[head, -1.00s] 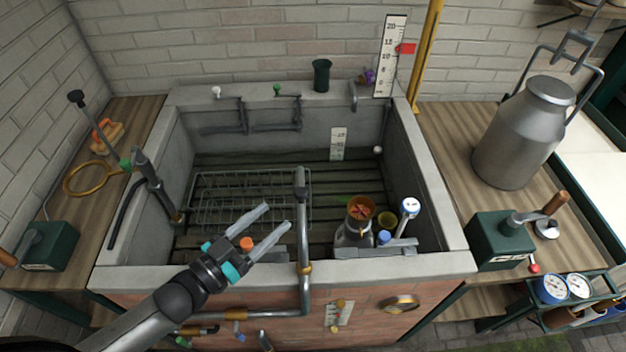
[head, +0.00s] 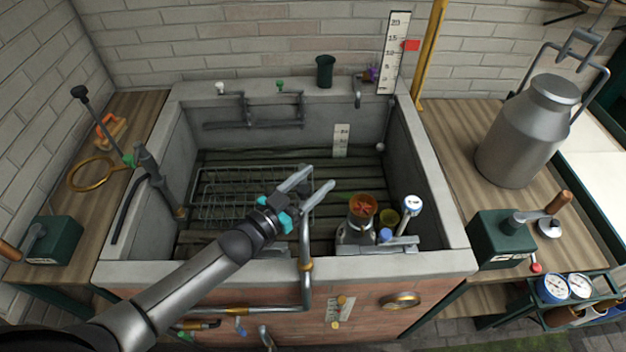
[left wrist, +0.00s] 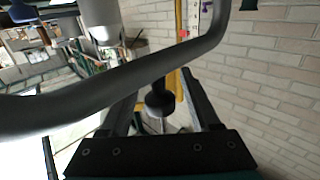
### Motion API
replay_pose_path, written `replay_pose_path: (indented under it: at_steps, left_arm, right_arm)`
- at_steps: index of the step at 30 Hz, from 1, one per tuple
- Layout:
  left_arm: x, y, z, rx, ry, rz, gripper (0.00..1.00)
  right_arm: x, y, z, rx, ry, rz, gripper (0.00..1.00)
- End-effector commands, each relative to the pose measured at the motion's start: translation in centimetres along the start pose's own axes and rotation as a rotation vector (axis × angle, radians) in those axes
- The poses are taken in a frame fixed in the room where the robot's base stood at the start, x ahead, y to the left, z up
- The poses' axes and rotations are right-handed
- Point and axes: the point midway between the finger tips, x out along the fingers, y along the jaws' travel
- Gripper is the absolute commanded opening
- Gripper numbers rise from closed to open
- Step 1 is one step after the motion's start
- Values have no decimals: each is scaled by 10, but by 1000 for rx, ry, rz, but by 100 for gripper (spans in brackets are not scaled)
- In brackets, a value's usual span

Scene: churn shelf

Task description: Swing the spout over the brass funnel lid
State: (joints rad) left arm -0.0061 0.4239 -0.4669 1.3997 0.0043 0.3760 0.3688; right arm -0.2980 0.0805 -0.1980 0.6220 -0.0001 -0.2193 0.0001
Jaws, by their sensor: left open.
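The spout (head: 306,238) is a grey pipe with a brass collar, rising at the sink's front wall; its upper end is hidden behind my left gripper. The brass funnel lid (head: 363,203), with orange-red pieces in it, tops a metal can (head: 355,233) in the sink, right of the spout. My left gripper (head: 318,180) is open over the sink, its fingers at the spout's top. In the left wrist view a grey pipe (left wrist: 130,77) crosses over the open fingers (left wrist: 160,95), and a dark rounded piece shows between them. I cannot tell whether they touch. My right gripper is out of view.
The stone sink (head: 450,235) has a wire rack (head: 225,195) at left. A large milk churn (head: 525,135) stands on the right bench. Space above the slats behind the can is clear.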

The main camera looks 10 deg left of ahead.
Motion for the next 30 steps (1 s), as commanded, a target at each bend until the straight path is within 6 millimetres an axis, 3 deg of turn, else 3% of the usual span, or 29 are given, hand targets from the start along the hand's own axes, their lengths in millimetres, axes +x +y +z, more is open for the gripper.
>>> replay_pose_path:
  at_steps: [6,22,30]
  left_arm:
    - [0,0,0,0,0,0,61]
    - [0,0,0,0,0,0,1]
    - [0,0,0,0,0,0,0]
  right_arm:
    - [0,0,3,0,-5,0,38]
    - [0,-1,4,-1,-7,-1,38]
    - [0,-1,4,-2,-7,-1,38]
